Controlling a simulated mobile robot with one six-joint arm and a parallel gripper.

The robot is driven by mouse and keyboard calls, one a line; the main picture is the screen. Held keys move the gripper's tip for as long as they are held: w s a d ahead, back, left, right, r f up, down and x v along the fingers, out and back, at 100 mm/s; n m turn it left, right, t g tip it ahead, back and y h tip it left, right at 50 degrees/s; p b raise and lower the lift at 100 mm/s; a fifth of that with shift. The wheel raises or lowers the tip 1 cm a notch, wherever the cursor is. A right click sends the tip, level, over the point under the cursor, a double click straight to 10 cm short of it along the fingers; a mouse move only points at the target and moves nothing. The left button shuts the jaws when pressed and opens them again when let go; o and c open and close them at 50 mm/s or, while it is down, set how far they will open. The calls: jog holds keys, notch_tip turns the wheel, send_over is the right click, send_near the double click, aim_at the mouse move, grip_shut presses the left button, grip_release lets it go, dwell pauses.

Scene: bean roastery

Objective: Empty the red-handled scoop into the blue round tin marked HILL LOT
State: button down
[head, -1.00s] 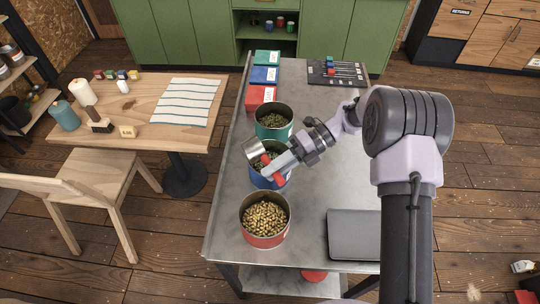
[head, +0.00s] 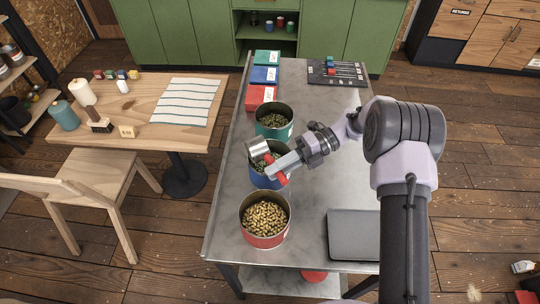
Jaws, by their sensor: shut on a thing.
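The scoop has a grey metal cup (head: 256,148) and a red handle (head: 280,177). My gripper (head: 273,168) is shut on the handle. The cup is over the far left rim of the blue round tin (head: 258,181), the middle one of three tins in a row. The tin holds greenish beans, partly hidden by the scoop and my gripper. The cup looks tilted; I cannot tell whether anything is in it. No HILL LOT marking can be read.
A green tin (head: 261,131) with dark green beans stands behind, and a red tin (head: 264,240) with tan beans stands in front. Red, blue and green boxes (head: 265,75) line the back left. A grey closed case (head: 353,235) lies front right. The bench's right middle is clear.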

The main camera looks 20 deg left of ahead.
jog(key=shift+w+d+g+y+b, duration=0.2)
jog(key=shift+g+y+b, duration=0.15)
jog(key=shift+g+y, duration=0.15)
jog(key=shift+w+d+g+y+b, duration=0.1)
jog(key=shift+d+g+y+b, duration=0.05)
jog(key=shift+g+y+b, duration=0.3)
dwell(3.7)
jog(key=shift+r, duration=0.15)
